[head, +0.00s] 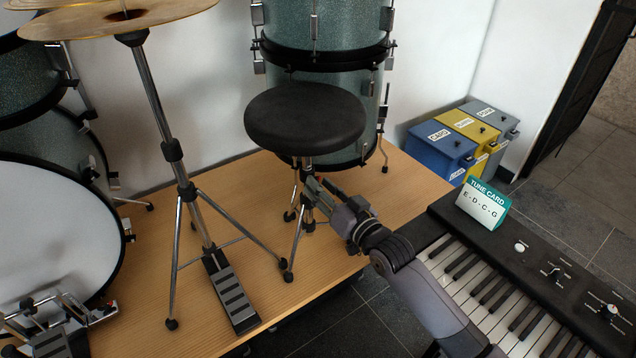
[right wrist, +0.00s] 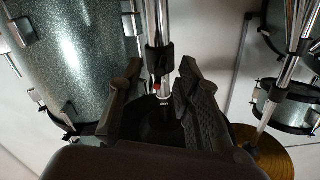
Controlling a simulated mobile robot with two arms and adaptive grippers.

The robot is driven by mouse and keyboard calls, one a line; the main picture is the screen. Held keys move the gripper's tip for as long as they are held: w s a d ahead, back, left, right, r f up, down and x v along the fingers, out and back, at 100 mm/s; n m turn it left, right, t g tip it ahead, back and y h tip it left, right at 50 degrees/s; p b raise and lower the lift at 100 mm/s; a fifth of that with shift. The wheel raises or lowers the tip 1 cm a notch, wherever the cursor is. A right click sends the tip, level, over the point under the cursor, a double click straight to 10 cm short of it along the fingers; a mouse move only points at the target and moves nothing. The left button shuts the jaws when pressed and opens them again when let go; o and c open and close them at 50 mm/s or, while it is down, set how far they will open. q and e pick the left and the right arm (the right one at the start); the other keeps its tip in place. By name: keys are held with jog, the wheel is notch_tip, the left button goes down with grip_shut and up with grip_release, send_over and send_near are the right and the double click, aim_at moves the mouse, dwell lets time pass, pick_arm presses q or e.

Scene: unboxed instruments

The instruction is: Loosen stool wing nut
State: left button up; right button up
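The stool has a round black seat (head: 305,117) on a chrome post with splayed legs, standing upright on the wooden platform (head: 240,215). My right gripper (head: 312,188) reaches in from the right, at the post under the seat. In the right wrist view, its two dark fingers (right wrist: 160,68) are apart, with the stool's chrome post (right wrist: 158,25) and a black collar (right wrist: 158,58) showing between them. A small red mark (right wrist: 155,87) shows by the collar. I cannot make out the wing nut clearly, nor whether a finger touches anything. My left gripper is not in view.
A cymbal stand (head: 150,85) with a pedal (head: 230,290) stands left of the stool. A green drum (head: 320,30) is close behind it. A keyboard (head: 500,280) with a tune card (head: 483,205) is at the right, beneath my arm. Blue, yellow and grey boxes (head: 440,150) stand behind.

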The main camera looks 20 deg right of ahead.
jog(key=p+v, duration=0.2)
jog(key=v, duration=0.4)
dwell(0.5)
